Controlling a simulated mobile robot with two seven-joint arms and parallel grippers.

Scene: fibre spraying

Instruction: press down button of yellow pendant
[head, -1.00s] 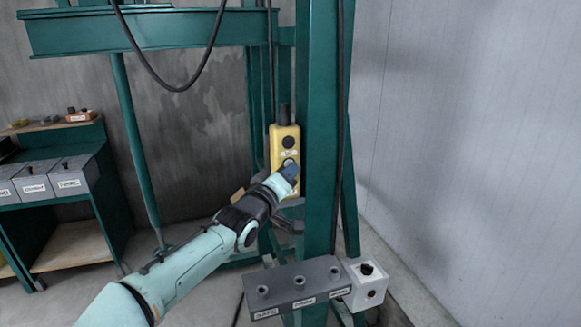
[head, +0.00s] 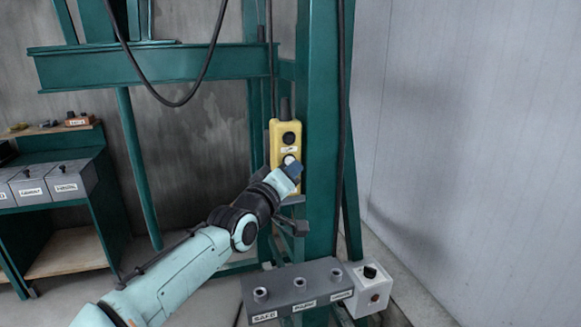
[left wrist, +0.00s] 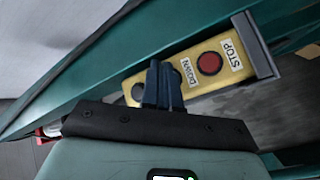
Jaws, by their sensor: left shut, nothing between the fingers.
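The yellow pendant (head: 277,150) hangs upright against the green post, with a black button (head: 289,138) above a pale round button (head: 289,159). My left gripper (head: 293,170) is shut and empty, its dark blue fingertips in front of the pendant just below the pale button. In the left wrist view, the pendant (left wrist: 191,58) carries a red button (left wrist: 209,63) by a STOP label, and a DOWN label (left wrist: 188,72). My right gripper is not in view.
The green post (head: 318,110) stands just right of the pendant. A grey box with several knobs (head: 300,284) and a white box (head: 369,285) are below. A black cable (head: 180,103) loops at upper left. A green bench (head: 70,170) with grey boxes stands left.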

